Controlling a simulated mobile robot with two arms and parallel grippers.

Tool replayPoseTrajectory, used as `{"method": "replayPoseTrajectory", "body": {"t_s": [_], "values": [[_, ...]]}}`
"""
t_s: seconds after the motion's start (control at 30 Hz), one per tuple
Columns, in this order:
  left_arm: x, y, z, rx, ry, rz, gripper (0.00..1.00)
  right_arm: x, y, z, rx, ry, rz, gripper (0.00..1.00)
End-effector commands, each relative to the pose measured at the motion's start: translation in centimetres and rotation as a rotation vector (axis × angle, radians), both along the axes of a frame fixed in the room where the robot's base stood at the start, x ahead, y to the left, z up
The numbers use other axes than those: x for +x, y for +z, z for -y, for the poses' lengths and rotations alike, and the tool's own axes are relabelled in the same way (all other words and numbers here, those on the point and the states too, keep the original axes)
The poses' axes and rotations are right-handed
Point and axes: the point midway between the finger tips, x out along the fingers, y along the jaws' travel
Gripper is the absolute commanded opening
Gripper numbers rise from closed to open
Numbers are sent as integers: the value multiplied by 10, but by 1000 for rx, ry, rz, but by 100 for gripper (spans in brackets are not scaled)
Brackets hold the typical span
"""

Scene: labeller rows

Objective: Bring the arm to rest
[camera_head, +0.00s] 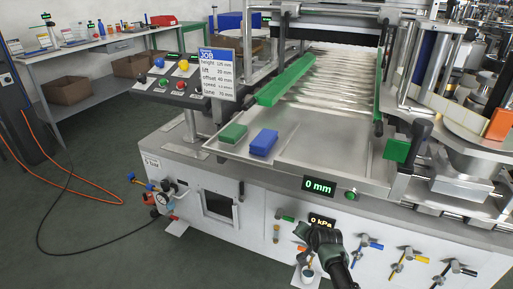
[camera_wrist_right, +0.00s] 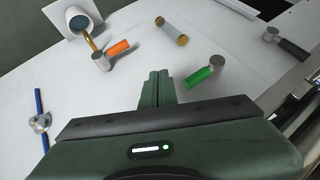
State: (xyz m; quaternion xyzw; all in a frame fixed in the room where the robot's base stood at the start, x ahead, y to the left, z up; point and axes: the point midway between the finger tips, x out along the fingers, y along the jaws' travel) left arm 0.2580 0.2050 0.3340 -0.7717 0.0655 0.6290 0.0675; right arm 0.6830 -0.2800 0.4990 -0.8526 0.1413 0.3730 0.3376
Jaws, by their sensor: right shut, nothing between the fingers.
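My right gripper (camera_head: 302,232) is in front of the white front panel of the labelling machine (camera_head: 225,185), just below the 0 kPa display (camera_head: 321,219). In the right wrist view its two fingers (camera_wrist_right: 157,88) are together, with nothing between them. The fingers point at the panel, between a valve with an orange handle (camera_wrist_right: 117,48) and a valve with a green handle (camera_wrist_right: 200,76). I cannot tell the exact gap to the panel. My left gripper is not in view.
Blue, yellow and black-handled valves (camera_head: 367,245) sit right of my arm. A gauge unit (camera_head: 165,196) is on the panel at left. A green block (camera_head: 232,134) and a blue block (camera_head: 263,142) lie on the machine's deck. Open floor lies at left.

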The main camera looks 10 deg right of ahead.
Motion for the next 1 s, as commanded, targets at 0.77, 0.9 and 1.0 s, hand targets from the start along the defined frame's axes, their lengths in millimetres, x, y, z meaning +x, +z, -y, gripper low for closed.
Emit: {"method": "replayPoseTrajectory", "body": {"t_s": [0.77,0.9,1.0], "values": [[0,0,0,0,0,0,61,-344,-159,-56,-395,672,-423,0],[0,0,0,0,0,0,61,-384,-164,-65,-414,756,-460,0],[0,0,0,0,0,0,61,-412,-165,-72,-424,813,-483,0]]}}
